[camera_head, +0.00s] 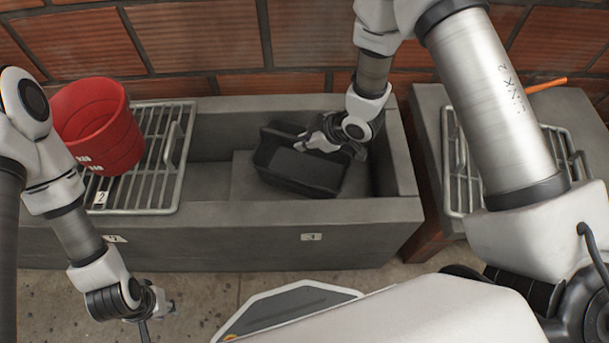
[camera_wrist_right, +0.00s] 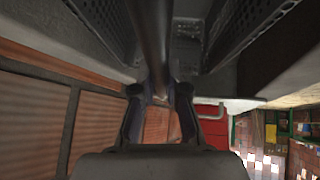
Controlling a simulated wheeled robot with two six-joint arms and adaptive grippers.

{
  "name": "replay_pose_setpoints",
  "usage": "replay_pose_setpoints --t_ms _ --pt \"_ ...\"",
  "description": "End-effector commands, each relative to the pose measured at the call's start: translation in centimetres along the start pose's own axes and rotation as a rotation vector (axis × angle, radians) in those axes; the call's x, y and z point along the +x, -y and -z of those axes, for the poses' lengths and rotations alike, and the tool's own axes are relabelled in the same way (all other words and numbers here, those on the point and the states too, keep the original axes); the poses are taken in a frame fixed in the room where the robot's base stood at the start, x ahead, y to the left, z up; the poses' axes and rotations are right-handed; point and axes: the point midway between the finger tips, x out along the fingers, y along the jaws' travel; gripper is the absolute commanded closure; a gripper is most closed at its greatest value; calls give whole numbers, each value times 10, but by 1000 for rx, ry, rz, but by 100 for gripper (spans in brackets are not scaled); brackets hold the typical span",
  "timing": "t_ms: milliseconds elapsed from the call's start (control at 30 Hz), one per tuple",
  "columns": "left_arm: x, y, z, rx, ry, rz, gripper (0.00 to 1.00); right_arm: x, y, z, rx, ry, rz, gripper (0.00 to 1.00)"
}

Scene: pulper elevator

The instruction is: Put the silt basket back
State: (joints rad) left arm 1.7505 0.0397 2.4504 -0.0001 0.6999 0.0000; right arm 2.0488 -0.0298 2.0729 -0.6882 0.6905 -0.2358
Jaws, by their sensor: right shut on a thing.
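The silt basket (camera_head: 300,165) is a dark grey box with an open top. It sits tilted inside the right part of the concrete trough (camera_head: 270,212); whether it touches the floor of the trough is unclear. My right gripper (camera_head: 318,140) reaches in from above and is shut on the basket's bar. In the right wrist view the dark bar (camera_wrist_right: 153,45) runs between the fingers, with the basket's perforated walls (camera_wrist_right: 95,25) beyond. My left gripper (camera_head: 155,305) hangs low at the left in front of the trough, away from the basket; its fingers are too small to judge.
A red bucket (camera_head: 97,125) stands on a metal grate (camera_head: 160,160) over the trough's left part. Another grate (camera_head: 460,165) lies on the block at the right, with an orange stick (camera_head: 546,85) behind it. A brick wall (camera_head: 190,40) closes the back.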

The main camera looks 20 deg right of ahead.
Motion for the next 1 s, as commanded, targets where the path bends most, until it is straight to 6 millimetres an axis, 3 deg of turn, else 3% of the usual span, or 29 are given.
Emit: replay_pose_setpoints --t_ms 33,367,733,767,800,1000 --pt "8 0 0 0 0 0 75 12 3 -10 3 1 1 100" --pt "25 0 0 0 0 0 75 52 9 -40 3 0 -1 100" --pt "25 0 0 0 0 0 75 56 10 -42 3 -1 -2 100" --pt "24 0 0 0 0 0 75 55 10 -42 3 -1 -2 77" --pt "24 0 0 0 0 0 75 55 10 -42 3 -1 -2 63" --pt "24 0 0 0 0 0 75 55 10 -42 3 0 -2 62"
